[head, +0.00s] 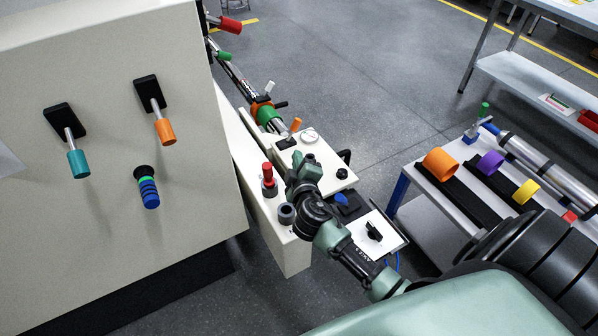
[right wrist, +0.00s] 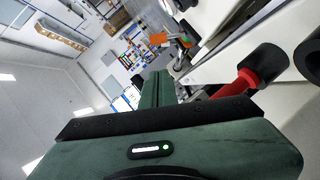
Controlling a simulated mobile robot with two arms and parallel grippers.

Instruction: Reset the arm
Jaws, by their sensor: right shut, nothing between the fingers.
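My right arm reaches in from the lower right of the head view. Its green gripper (head: 303,168) is over the cream console ledge, beside a red upright handle (head: 268,176) in a dark collar. In the right wrist view the two green fingers (right wrist: 156,88) are together with nothing between them. The red handle (right wrist: 238,82) shows there to the right of the fingers, apart from them. My left gripper is in neither view.
A cream panel (head: 110,250) with teal and orange levers fills the left. A dial box (head: 325,168) and a switch plate (head: 375,236) are close to my right arm. A bench (head: 405,178) with coloured rings stands right. Open floor (head: 345,70) lies beyond.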

